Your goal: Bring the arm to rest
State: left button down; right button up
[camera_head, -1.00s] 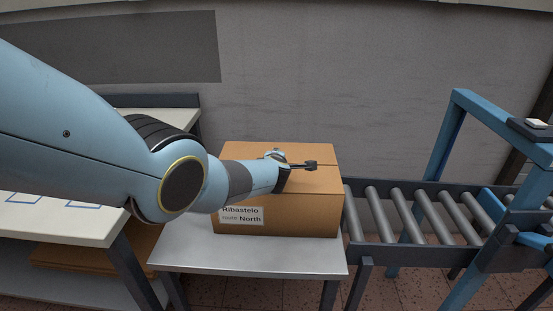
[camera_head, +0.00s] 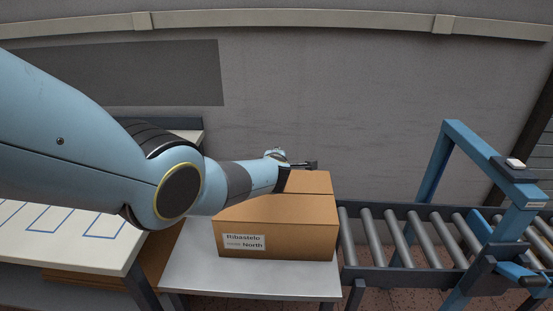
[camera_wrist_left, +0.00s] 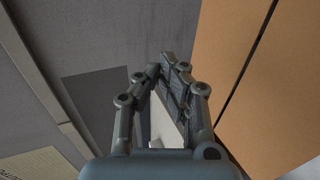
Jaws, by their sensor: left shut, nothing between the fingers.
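My left arm reaches in from the left. Its gripper (camera_head: 304,165) is shut and empty, at the far edge of the closed cardboard box (camera_head: 276,240) in the head view. The arm hides part of the box's top. The gripper (camera_wrist_left: 164,70) also shows in the left wrist view with its fingers together, and the box's brown top and dark seam (camera_wrist_left: 262,60) lie to its right. I see no contact between gripper and box. My right gripper is out of view.
The box, labelled "Ribastelo, North", sits on a light metal table (camera_head: 200,275). A roller conveyor (camera_head: 400,240) with a blue frame (camera_head: 436,165) stands to the right. A white bench with blue outlines (camera_head: 60,230) is at left. A grey wall (camera_head: 330,100) is behind.

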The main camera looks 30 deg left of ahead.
pick_arm(q)
jog(key=shift+r+p, duration=1.15)
jog(key=shift+r, duration=0.6)
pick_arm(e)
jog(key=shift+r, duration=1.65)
